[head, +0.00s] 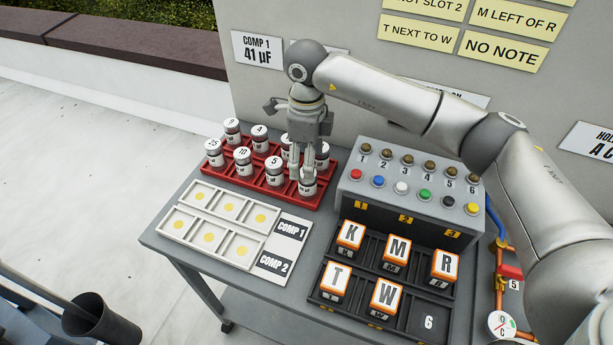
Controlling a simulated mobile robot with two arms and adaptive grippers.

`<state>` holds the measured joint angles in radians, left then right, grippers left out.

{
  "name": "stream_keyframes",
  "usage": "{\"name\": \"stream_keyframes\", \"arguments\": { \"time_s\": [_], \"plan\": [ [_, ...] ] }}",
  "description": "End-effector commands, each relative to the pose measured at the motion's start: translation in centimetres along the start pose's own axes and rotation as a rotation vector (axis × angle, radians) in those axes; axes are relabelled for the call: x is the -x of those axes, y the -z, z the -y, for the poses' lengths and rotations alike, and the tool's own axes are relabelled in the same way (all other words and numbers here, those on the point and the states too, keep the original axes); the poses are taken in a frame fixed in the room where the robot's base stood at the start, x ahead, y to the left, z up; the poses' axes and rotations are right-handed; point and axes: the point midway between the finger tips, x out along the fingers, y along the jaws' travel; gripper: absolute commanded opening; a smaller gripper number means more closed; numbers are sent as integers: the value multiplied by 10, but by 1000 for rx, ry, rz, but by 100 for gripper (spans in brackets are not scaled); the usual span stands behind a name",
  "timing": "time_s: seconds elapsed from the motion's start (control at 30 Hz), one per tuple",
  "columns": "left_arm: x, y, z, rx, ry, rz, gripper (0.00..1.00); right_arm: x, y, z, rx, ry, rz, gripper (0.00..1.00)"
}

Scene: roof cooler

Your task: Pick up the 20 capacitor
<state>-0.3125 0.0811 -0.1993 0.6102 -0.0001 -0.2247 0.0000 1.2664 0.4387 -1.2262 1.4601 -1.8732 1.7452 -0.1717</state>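The capacitors are small white-and-dark cylinders standing in a red rack (237,178). Tops I can read include 9 (231,122), 4 (259,131), 10 (242,152) and 5 (274,162); one at the left end looks like 25 (213,146). No top clearly reads 20. My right gripper (303,176) points down at the rack's front right, its fingertips at the top of a capacitor (307,188) whose number is hidden. Whether the fingers grip it is unclear. Two more capacitors behind the gripper are partly covered. My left gripper is out of view.
A white tray with yellow dots (212,227), beside COMP 1 and COMP 2 labels, lies in front of the rack. A grey button box (405,215) and a dark tray of lettered blocks (345,308) stand to the right. A wall with signs rises behind the table.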

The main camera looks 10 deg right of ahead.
Motion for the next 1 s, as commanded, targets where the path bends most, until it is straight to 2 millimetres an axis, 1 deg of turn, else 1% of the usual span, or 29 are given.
{"name": "stream_keyframes", "arguments": {
  "time_s": [0.07,0.17,0.27,0.33,0.4,0.5,0.63,0.87,1.0],
  "plan": [
    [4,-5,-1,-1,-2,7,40,-9,0,0,-2,-2,-1,64],
    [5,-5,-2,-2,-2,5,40,-17,0,0,-1,-1,0,64],
    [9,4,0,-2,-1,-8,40,-23,1,0,-2,-2,0,64],
    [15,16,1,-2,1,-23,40,-31,2,-1,-1,-4,-1,64],
    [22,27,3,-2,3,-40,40,-41,3,0,-1,-4,-1,64],
    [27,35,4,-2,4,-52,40,-57,3,0,-1,-3,1,64],
    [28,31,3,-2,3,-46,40,-68,2,0,0,-2,2,64],
    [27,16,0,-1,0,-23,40,-71,2,1,0,-1,2,64],
    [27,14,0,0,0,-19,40,-71,2,1,0,-1,3,47]
  ]
}}
